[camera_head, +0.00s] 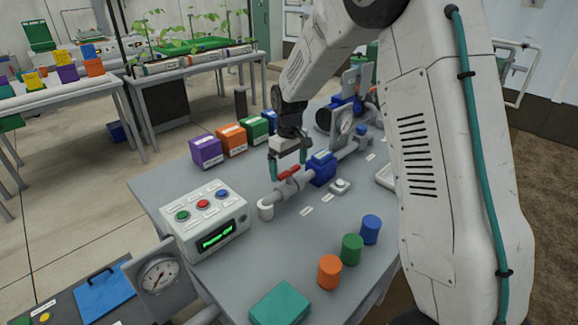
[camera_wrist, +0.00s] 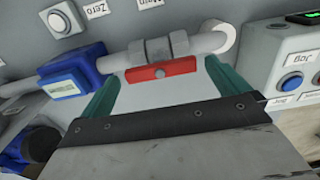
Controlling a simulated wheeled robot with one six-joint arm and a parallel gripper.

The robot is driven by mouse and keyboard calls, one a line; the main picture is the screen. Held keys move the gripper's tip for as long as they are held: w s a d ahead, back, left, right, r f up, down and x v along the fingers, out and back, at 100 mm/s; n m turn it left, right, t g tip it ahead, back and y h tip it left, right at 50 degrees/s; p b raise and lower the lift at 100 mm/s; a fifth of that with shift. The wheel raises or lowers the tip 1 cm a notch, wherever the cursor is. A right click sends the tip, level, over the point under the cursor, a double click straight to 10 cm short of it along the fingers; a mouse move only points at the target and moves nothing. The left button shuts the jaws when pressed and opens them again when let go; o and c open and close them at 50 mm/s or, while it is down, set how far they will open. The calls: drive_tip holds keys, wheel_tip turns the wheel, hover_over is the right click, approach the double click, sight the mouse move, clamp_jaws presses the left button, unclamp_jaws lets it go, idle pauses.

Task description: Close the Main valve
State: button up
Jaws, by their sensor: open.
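A valve with a red bar handle (camera_head: 290,171) sits on the grey pipe (camera_head: 270,200) on the bench. My gripper (camera_head: 287,168) is open over the handle. In the wrist view, the green-teal fingers of my gripper (camera_wrist: 163,75) stand near the two ends of the handle, one on each side. I cannot tell whether they touch it.
A blue meter (camera_head: 321,168) sits on the same pipe beside the valve. A control box (camera_head: 205,218) with coloured buttons stands at the left. Orange, green and blue cylinders (camera_head: 351,249) stand in front. Coloured boxes (camera_head: 206,151) line the back edge.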

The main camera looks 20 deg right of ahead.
drive_tip(key=shift+f, duration=0.2)
drive_tip(key=c, duration=0.9)
